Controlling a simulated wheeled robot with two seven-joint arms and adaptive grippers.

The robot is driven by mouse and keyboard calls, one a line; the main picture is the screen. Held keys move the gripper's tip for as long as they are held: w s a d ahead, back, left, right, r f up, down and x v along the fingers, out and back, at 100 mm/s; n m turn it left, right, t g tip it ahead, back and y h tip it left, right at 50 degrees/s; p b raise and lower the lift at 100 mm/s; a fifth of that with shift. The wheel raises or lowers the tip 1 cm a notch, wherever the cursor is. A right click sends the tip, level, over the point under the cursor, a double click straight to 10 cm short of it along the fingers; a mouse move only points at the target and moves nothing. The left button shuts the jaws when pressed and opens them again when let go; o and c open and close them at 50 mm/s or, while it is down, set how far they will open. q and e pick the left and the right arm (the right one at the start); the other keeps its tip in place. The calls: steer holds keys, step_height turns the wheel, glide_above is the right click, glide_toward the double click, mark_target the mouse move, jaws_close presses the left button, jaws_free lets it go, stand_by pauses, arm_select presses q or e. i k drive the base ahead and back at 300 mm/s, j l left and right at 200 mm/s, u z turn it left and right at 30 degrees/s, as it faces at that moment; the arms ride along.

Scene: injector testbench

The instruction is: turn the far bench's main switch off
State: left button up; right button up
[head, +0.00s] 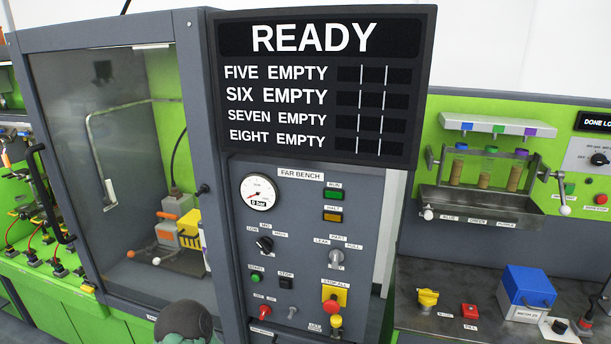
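The far bench's control panel (305,245) stands in the middle, under a label reading FAR BENCH. A small red-tipped lever (265,312) sits low on its left side, with small labels above it that I cannot read. A grey-tipped lever (292,312) is beside it. I cannot tell for sure which control is the main switch or its position. The display (322,85) above reads READY, with FIVE to EIGHT marked EMPTY. No gripper fingers show. A dark rounded part at the bottom edge, probably mine, partly covers the cabinet's lower front.
A red-and-yellow STOP ALL control (332,300) is on the panel's lower right. START (257,278) and STOP (286,282) buttons sit above the levers. A glass-doored cabinet (110,130) adjoins on the left. A side bench holds a blue box (530,285) and yellow knob (428,297).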

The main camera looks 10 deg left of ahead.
mark_target(265, 309)
steer(key=k+j+u, duration=0.1)
steer(key=j+u, duration=0.2)
steer(key=j, duration=2.7)
steer(key=j+z, duration=0.3)
steer(key=j, duration=0.6)
steer(key=z, duration=1.1)
steer(key=u, duration=1.45)
steer(key=z, duration=1.4)
steer(key=k+l, duration=0.05)
